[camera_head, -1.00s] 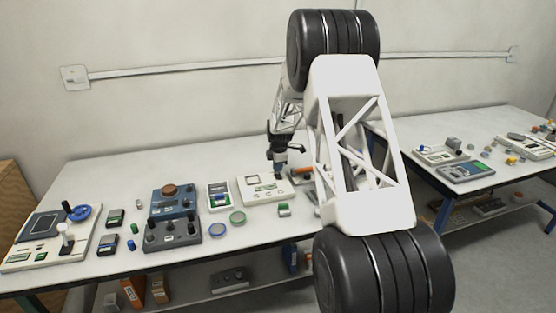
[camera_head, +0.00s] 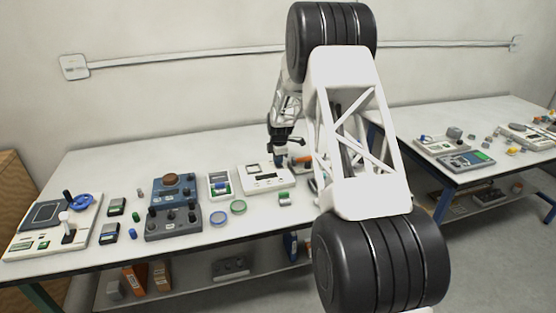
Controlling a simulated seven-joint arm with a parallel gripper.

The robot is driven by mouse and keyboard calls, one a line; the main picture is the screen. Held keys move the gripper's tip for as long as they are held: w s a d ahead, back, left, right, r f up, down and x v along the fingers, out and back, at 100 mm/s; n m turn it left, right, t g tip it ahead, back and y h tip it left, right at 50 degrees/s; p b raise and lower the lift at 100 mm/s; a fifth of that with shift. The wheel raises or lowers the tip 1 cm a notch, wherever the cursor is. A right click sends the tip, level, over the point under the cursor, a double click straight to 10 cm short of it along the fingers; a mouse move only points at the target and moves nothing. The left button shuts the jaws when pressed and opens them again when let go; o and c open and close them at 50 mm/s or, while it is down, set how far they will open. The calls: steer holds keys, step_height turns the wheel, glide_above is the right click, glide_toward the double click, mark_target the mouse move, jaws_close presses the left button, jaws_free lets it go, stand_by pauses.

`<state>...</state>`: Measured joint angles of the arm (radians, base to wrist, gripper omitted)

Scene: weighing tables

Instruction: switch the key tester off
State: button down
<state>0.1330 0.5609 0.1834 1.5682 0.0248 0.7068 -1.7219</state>
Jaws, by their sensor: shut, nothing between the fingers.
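A white device with a small display and dark buttons (camera_head: 262,178) lies on the long table, just below my gripper in the picture. It may be the key tester, but its label is too small to read. My gripper (camera_head: 280,163) is dark with a blue-grey end and points down at the back right part of this device. It looks shut and empty. I cannot tell whether the tip touches the device. The switch and its position are too small to make out, and my arm covers the table to the right.
To the left are a blue unit with a brown knob (camera_head: 173,188), a dark grey knob box (camera_head: 172,222), a white tray (camera_head: 219,186) and a joystick panel (camera_head: 52,226). Green (camera_head: 237,207) and blue (camera_head: 218,219) rings lie in front. A second table (camera_head: 480,180) stands right.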

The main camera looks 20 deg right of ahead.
mark_target(279, 165)
steer(key=shift+s+f, duration=0.15)
steer(key=shift+s, duration=0.65)
steer(key=shift+r, duration=0.2)
steer(key=shift+r, duration=0.15)
step_height(279, 165, up, 14)
steer(key=s, duration=0.1)
steer(key=shift+s, duration=0.35)
steer(key=shift+w, duration=0.1)
stand_by(0.5)
steer(key=shift+w, duration=0.65)
steer(key=shift+f, duration=0.3)
steer(key=f, duration=0.4)
steer(key=w+f, duration=0.1)
steer(key=f, duration=0.8)
steer(key=shift+w+f, duration=0.3)
steer(key=shift+w, duration=0.05)
